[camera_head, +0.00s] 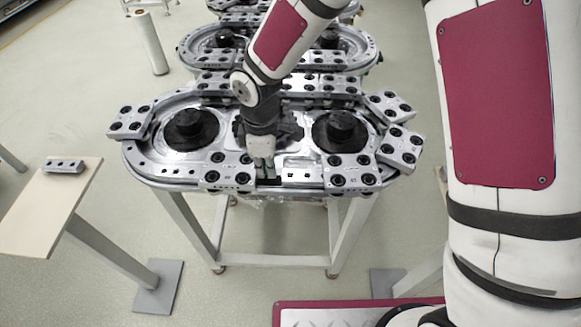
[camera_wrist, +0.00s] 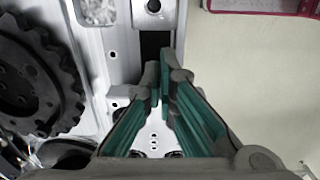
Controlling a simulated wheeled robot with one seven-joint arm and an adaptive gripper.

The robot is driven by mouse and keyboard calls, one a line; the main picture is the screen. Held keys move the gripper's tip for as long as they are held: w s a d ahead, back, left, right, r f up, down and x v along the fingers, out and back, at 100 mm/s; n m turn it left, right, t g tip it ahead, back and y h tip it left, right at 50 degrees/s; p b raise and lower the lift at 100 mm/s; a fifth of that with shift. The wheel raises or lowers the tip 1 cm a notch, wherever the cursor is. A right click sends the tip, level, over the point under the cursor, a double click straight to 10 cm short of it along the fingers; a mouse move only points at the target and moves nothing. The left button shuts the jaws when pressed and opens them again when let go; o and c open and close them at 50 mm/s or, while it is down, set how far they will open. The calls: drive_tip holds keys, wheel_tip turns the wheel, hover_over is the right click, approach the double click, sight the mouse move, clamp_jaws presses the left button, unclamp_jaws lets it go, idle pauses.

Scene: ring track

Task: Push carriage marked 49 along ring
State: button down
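The ring track (camera_head: 300,178) is an oval metal rail on a white frame with two black toothed wheels inside. A carriage (camera_head: 228,172) on its front straight has a tiny label that looks like 49. My gripper (camera_head: 264,168) points down just right of this carriage, at its right end; I cannot tell whether they touch. In the wrist view the green-padded fingers (camera_wrist: 161,75) are together at the tips with nothing between them. Part of a carriage plate (camera_wrist: 155,138) shows between the finger bases, and a dark slot (camera_wrist: 155,48) lies beyond the tips.
Another carriage (camera_head: 350,174) stands farther right on the front straight. More carriages sit at the left end (camera_head: 131,121), right end (camera_head: 400,148) and back. A side table (camera_head: 42,212) with a small metal block (camera_head: 63,166) stands left. A white roll (camera_head: 148,42) stands behind.

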sight(222, 168)
drive_tip(key=a+b, duration=0.1)
drive_tip(key=a, duration=0.2)
drive_tip(key=a+b, duration=0.1)
drive_tip(key=a, duration=0.2)
drive_tip(key=a+b, duration=0.1)
drive_tip(key=a, duration=0.3)
drive_tip(key=shift+w+a+f, duration=0.1)
drive_tip(key=shift+w, duration=0.15)
drive_tip(key=shift+a, duration=0.25)
